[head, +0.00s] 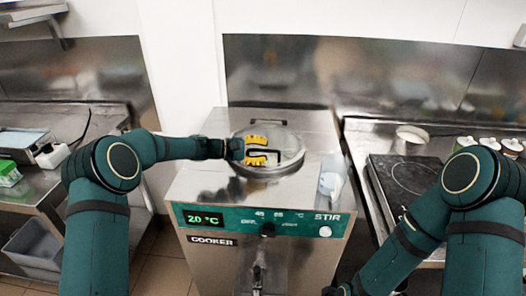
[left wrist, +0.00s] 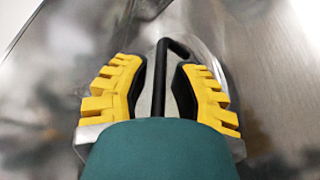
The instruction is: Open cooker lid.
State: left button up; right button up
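The cooker (head: 188,190) is a steel cabinet with a green front panel that reads 20 °C. Its round lid (head: 293,143) lies shut on the top. A black bar handle (head: 268,151) stands on the lid, and it also shows in the left wrist view (left wrist: 161,75). My left gripper (head: 262,148) is over the lid with its yellow fingers apart. In the left wrist view the left gripper (left wrist: 160,88) has one finger on each side of the handle, with a gap on both sides. My right arm hangs at the lower right, and its gripper is not visible.
A steel counter with a dark hob (head: 405,178) and a pale pot (head: 411,138) stands to the right. Several small jars are at the far right. Another counter with a green box (head: 9,173) is on the left. A wall is behind the cooker.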

pick_arm(q)
jog(key=shift+d, duration=0.25)
grip_shut()
